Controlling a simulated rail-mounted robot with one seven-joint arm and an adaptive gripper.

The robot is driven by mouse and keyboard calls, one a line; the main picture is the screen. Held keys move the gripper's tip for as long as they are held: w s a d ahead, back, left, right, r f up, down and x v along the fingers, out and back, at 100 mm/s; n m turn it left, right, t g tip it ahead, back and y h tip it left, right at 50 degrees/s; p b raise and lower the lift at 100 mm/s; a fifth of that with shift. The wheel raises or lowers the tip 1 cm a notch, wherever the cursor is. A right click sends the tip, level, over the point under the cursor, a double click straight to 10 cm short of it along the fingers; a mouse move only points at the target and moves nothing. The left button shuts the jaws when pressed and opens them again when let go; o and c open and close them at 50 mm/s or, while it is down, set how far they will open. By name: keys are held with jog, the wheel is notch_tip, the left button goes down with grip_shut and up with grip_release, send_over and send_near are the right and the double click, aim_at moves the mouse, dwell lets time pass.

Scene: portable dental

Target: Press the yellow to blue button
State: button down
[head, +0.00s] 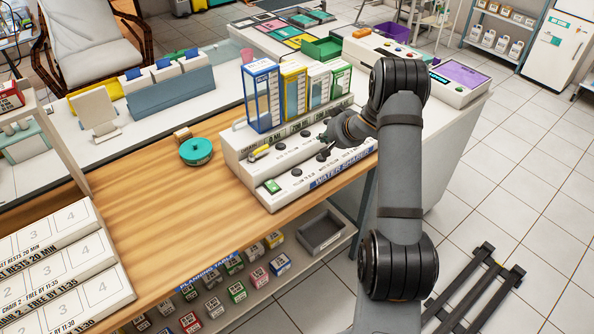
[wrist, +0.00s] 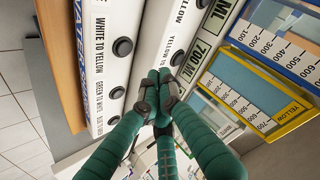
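The white water sharer box (head: 237,151) stands on the wooden counter, with rows of dark round buttons and small labels on its sloped front. Blue, yellow, white and green framed containers stand along its back; the blue one (head: 262,97) and yellow one (head: 292,90) are at left. My gripper (head: 328,147) is over the button rows. In the wrist view its teal fingers (wrist: 160,85) are drawn together, with nothing visible between them. A dark button (wrist: 178,57) by the fingertips sits beside a label starting "YELLOW TO"; the rest is hidden. I cannot tell whether they touch.
Another button (wrist: 122,47) is in the neighbouring row, by "WHITE TO YELLOW". A teal round object (head: 196,152) lies on the counter left of the box. A shelf below holds several small boxes and a grey tray (head: 322,231). Bare wood lies at left.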

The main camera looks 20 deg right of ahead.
jog(key=shift+r, duration=0.25)
jog(key=s+a+r+m+y+p, duration=0.1)
jog(key=s+a+r+y+p, duration=0.1)
jog(key=a+p, duration=0.7)
jog(key=shift+s+a+r+g+y+p, duration=0.3)
jog(key=shift+s+r+p, duration=0.35)
jog(key=shift+p, duration=0.5)
jog(key=shift+w+f, duration=0.1)
